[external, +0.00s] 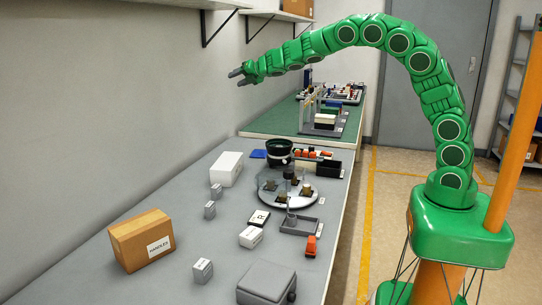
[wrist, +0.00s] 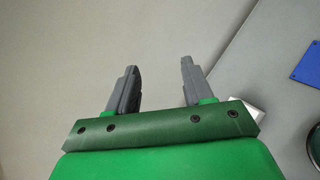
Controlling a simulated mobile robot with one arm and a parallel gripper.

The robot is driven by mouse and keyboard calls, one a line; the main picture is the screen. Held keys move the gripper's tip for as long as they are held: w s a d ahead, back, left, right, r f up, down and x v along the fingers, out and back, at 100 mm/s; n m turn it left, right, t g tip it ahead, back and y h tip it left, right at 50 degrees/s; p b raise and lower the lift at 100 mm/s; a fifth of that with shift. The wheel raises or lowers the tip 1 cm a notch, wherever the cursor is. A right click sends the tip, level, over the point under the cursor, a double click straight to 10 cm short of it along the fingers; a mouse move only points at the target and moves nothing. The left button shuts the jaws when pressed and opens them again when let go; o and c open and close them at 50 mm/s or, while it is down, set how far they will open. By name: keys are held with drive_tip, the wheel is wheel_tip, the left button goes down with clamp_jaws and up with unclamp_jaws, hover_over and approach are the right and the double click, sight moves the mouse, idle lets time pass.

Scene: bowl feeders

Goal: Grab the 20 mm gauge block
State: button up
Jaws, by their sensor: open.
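Several small labelled blocks stand on the grey bench in the external view: a grey one (external: 216,191), another grey one (external: 210,211), a pale one (external: 202,271) and a white one (external: 250,237). Their labels are too small to read, so I cannot tell which is the 20 mm gauge block. My gripper (external: 240,77) is high above the bench near the wall, well apart from all the blocks. In the wrist view my gripper (wrist: 160,67) shows two spread grey fingers with nothing between them.
A blue pad (wrist: 310,63) shows in the wrist view. A shelf (external: 270,14) hangs on the wall.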

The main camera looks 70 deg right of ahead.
drive_tip(key=w+a+f+n+g+y, duration=0.1)
drive_tip(key=w+a+f+n+y, duration=0.4)
drive_tip(key=a+f+n, duration=0.4)
drive_tip(key=w+a+f+n+g+y, duration=0.1)
drive_tip(key=w+a+f+n+y, duration=0.4)
drive_tip(key=a, duration=0.5)
drive_tip(key=n+g+y, duration=0.7)
drive_tip(key=n+g, duration=0.5)
drive_tip(key=n, duration=0.4)
approach(212, 202)
drive_tip(key=a, duration=0.2)
drive_tip(key=a+f, duration=0.1)
drive_tip(key=shift+w+a, duration=0.25)
drive_tip(key=shift+w, duration=0.1)
drive_tip(key=shift+n, duration=0.3)
drive_tip(key=shift+s+x, duration=0.15)
drive_tip(key=shift+x, duration=1.85)
drive_tip(key=shift+s+x, duration=0.15)
drive_tip(key=shift+x, duration=1.8)
drive_tip(key=shift+d+f, duration=0.1)
drive_tip(key=shift+f, duration=0.1)
clamp_jaws()
